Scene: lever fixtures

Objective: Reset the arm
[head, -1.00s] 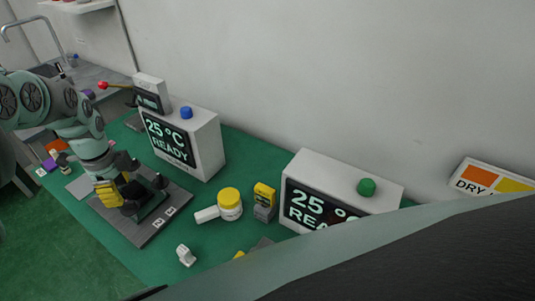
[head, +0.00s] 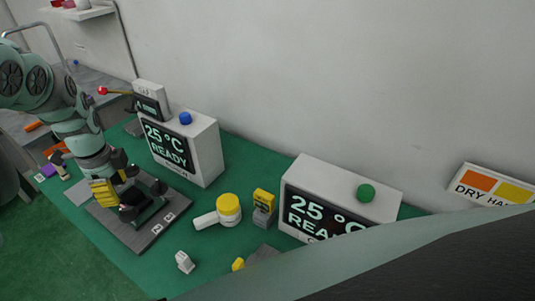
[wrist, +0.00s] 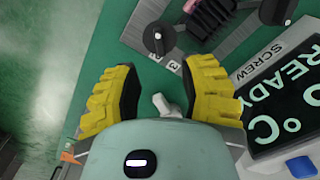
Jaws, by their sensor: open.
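My gripper (head: 118,187), with yellow ribbed fingers, is over the dark plate fixture (head: 141,238) at the left of the table in the head view. In the wrist view my gripper (wrist: 165,80) is open, its fingers wide apart with nothing held between them. The fixture's grey plate (wrist: 147,22) carries a round black knob (wrist: 158,38) with a light pointer, beyond the fingertips. A small pale piece (wrist: 165,106) shows between the fingers, apart from both. In the head view my gripper hides part of the fixture. I cannot tell whether it touches the fixture.
A screen box (head: 208,150) reading 25 °C READY stands behind the fixture, with a blue button (head: 185,118). A red-ended lever (head: 103,90) is beside it. A yellow-lidded jar (head: 229,206), a yellow-grey device (head: 264,207) and another screen box (head: 350,190) stand to the right.

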